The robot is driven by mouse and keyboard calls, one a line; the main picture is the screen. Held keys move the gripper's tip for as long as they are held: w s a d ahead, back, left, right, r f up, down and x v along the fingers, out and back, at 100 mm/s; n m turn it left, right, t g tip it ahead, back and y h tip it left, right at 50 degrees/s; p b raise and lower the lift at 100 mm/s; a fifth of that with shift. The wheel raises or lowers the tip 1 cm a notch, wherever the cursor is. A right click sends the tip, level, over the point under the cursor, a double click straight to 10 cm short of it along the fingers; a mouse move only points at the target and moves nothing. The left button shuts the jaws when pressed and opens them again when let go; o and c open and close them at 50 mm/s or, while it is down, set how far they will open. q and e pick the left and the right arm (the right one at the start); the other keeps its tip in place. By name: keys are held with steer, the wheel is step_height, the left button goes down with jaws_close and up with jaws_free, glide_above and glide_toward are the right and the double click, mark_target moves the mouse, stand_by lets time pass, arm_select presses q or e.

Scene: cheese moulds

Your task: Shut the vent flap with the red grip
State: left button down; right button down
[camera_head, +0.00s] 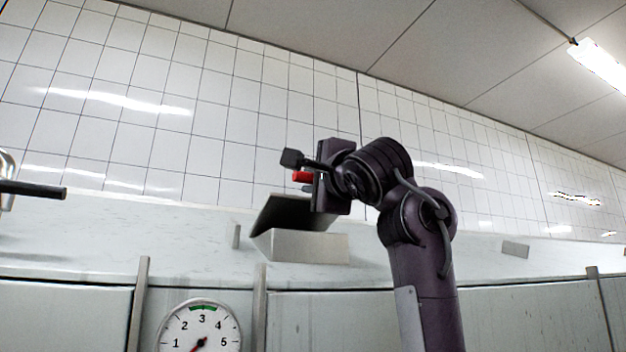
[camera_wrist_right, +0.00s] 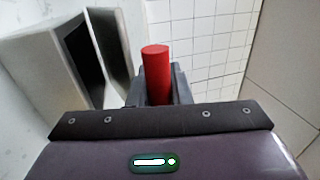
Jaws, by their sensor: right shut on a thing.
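The vent flap (camera_head: 293,212) is a dark grey plate standing tilted open on a pale box-shaped vent housing (camera_head: 305,247) in the head view. In the right wrist view the flap (camera_wrist_right: 112,48) stands apart from the housing (camera_wrist_right: 45,70), with a dark opening between them. The red grip (camera_head: 301,176) shows at the fingers of my right gripper (camera_head: 303,166). In the right wrist view the red grip (camera_wrist_right: 156,72) stands between the dark fingers of the gripper (camera_wrist_right: 158,88), which is shut on it. My left gripper is not in view.
A round dial gauge (camera_head: 200,330) is at the bottom, left of centre. A dark bar (camera_head: 32,190) juts in at the left edge. A small grey block (camera_head: 515,249) is at the right. The tiled wall behind is clear.

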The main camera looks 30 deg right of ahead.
steer(key=f+t+b, duration=0.1)
steer(key=f+b, duration=0.1)
steer(key=b, duration=0.1)
steer(key=f+t+b, duration=0.1)
steer(key=f+b, duration=0.1)
steer(key=b, duration=0.1)
steer(key=s+f+t+b, duration=0.1)
steer(key=f+b, duration=0.1)
steer(key=b, duration=0.1)
steer(key=shift+f+b, duration=0.2)
steer(key=shift+b, duration=0.1)
steer(key=shift+s+f+t+b, duration=0.15)
steer(key=shift+f+t+b, duration=0.1)
steer(key=shift+t+b, duration=0.2)
steer(key=c, duration=1.6)
jaws_free()
